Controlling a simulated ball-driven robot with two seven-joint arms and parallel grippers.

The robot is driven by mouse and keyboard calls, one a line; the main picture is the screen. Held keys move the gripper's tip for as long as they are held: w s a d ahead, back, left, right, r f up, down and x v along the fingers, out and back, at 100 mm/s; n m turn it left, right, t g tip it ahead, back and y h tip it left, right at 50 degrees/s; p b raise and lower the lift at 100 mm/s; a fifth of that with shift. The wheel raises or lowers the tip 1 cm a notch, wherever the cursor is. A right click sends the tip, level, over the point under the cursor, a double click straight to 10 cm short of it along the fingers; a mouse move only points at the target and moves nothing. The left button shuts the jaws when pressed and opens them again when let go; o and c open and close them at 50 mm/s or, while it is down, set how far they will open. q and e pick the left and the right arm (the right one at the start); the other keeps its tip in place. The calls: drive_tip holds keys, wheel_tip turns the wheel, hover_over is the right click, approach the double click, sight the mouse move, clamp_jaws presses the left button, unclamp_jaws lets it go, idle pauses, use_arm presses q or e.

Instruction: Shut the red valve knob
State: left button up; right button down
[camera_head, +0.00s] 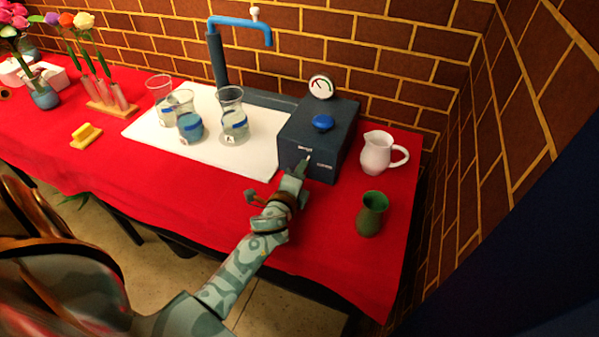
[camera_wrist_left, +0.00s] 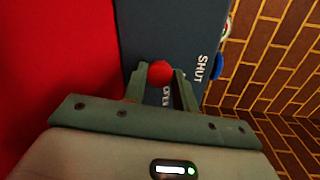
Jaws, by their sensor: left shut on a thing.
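The red valve knob (camera_wrist_left: 160,72) sits on the front of a dark blue box (camera_head: 341,137). In the left wrist view it is between the two fingers of my left gripper (camera_wrist_left: 161,88), which is shut on it. White lettering SHUT (camera_wrist_left: 198,67) is to the right of the knob, and OPEN, partly hidden by a finger, is below it. In the head view my left gripper (camera_head: 302,168) reaches the box's front face and hides the knob. Which way the knob is turned I cannot tell. My right gripper is not in view.
The box carries a blue knob (camera_head: 323,122) and a round gauge (camera_head: 321,87). A white jug (camera_head: 376,153) and green cup (camera_head: 370,216) stand to the right. Glass vessels (camera_head: 233,118) stand on a white mat (camera_head: 257,155) to the left. Red cloth in front is mostly clear.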

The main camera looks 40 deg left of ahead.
use_arm(q)
drive_tip(key=shift+f+n+h+p, duration=0.1)
drive_tip(key=shift+n+h+p, duration=0.35)
drive_tip(key=shift+n, duration=1.15)
drive_tip(key=shift+s, duration=0.1)
drive_tip(key=o, duration=0.9)
drive_tip(key=shift+o, duration=0.2)
